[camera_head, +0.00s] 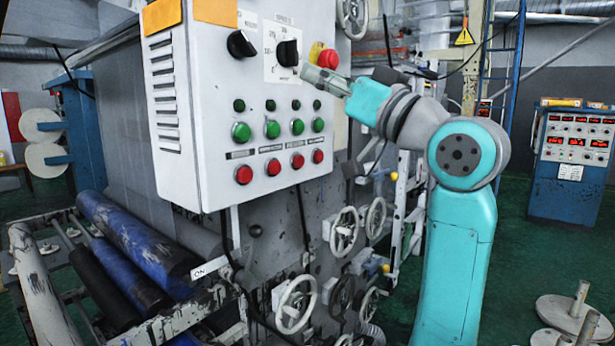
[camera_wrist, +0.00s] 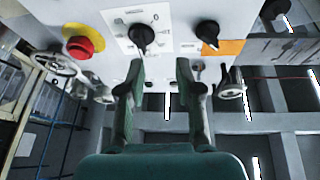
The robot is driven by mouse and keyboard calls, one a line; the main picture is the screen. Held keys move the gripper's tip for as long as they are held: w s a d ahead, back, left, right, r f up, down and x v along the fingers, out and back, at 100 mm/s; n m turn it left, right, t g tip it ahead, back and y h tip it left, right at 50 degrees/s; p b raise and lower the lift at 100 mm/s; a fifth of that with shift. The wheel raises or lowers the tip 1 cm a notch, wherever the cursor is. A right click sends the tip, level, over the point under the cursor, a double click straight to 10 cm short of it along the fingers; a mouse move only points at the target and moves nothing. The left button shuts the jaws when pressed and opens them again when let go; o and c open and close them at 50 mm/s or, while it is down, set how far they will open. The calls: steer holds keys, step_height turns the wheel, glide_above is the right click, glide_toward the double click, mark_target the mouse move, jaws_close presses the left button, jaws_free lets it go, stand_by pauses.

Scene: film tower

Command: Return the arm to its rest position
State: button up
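My arm, turquoise and grey, rises at the right of the head view and bends left toward the control panel (camera_head: 215,110). My gripper (camera_head: 308,74) is in front of the panel, just below the right black dial (camera_head: 288,53) and the red emergency button (camera_head: 327,58). In the wrist view my gripper (camera_wrist: 161,66) has its two fingers apart with nothing between them. The same dial (camera_wrist: 141,36) appears beyond the left fingertip there. I cannot tell whether a finger touches the panel.
The panel also has a left dial (camera_head: 241,44), green buttons (camera_head: 273,129) and red buttons (camera_head: 274,165). Handwheels (camera_head: 345,231) stand below, close to my arm. Blue rollers (camera_head: 138,233) lie at left. A blue cabinet (camera_head: 572,160) stands at right, with green floor before it.

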steer(key=w+d+f+m+t+h, duration=0.2)
steer(key=d+f+m+h, duration=0.1)
steer(key=f, duration=1.1)
steer(key=w+d+f+m+t+h, duration=0.1)
steer(key=w+d+f+m+h, duration=0.15)
steer(key=f, duration=1.15)
steer(key=s+d+f+m+h, duration=0.2)
steer(key=s+f+h, duration=0.15)
steer(key=f, duration=0.75)
steer(key=s+d+f+m+h, duration=0.25)
steer(key=s+f, duration=0.25)
steer(key=f, duration=0.6)
steer(key=s+d+f+g+h, duration=0.1)
steer(key=s+d+f+h, duration=0.1)
steer(key=s+f, duration=0.7)
steer(key=s+d+f+g+h, duration=0.1)
steer(key=s+d+f, duration=0.1)
steer(key=s+f, duration=0.7)
steer(key=s+d+r+n+g+h, duration=0.1)
steer(key=s+d+n+g, duration=0.1)
steer(key=s, duration=2.5)
steer(key=shift+r, duration=0.4)
